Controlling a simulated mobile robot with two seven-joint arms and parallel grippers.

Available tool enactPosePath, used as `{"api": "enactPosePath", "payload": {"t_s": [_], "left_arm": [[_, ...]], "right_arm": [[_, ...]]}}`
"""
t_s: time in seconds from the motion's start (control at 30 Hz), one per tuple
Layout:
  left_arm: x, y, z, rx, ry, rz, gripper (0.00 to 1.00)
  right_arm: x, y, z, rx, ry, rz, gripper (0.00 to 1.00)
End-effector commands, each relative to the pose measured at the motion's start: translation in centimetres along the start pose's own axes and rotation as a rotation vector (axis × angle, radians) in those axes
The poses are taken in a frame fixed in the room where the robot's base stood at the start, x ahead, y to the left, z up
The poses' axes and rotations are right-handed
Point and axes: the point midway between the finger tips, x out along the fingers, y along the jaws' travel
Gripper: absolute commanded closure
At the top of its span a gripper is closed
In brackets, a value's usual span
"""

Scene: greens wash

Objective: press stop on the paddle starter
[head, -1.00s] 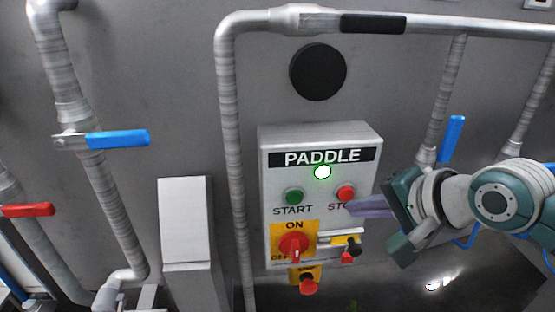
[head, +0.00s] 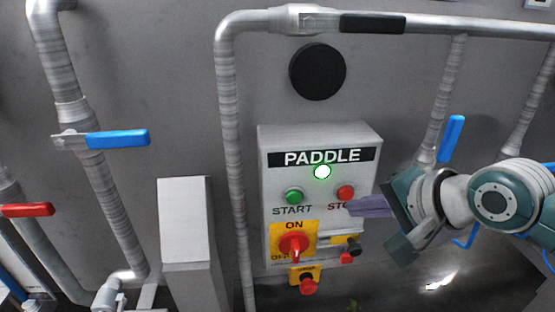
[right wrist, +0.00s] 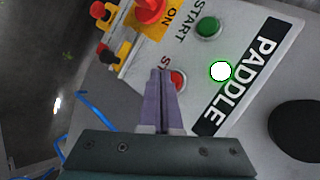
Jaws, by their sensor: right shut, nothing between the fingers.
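The paddle starter (head: 272,170) is a pale grey box on the dark wall, labelled PADDLE. Its indicator lamp (head: 322,172) is lit green-white. The green START button (head: 293,195) is on the left and the red STOP button (head: 345,193) on the right. My right gripper (head: 352,206) is shut and empty, its purple fingertips just below and right of the STOP button, partly covering the STOP lettering. In the right wrist view the fingertips (right wrist: 164,72) are beside the STOP button (right wrist: 178,80) and hide part of it. I cannot tell whether they touch. My left gripper is not in view.
Below the buttons are a red rotary switch (head: 294,245) on a yellow ON plate and a red knob (head: 308,285). Pipes with blue valve handles (head: 118,139) (head: 453,138) stand either side. A black disc (head: 318,72) is above the box.

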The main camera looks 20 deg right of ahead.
Motion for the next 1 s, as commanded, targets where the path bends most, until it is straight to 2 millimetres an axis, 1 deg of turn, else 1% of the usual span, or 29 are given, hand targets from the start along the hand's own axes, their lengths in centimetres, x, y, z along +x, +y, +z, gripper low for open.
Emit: {"api": "enactPosePath", "payload": {"t_s": [0.23, 0.5, 1.0], "left_arm": [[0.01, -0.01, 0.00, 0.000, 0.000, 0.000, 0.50], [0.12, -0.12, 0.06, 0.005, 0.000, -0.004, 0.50], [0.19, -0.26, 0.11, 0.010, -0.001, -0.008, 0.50]], "right_arm": [[0.05, -0.03, -0.04, 0.000, 0.000, 0.000, 1.00], [0.60, -0.43, -0.44, 0.001, 0.000, 0.000, 1.00], [0.72, -0.50, -0.52, 0.000, 0.000, 0.000, 1.00]]}}
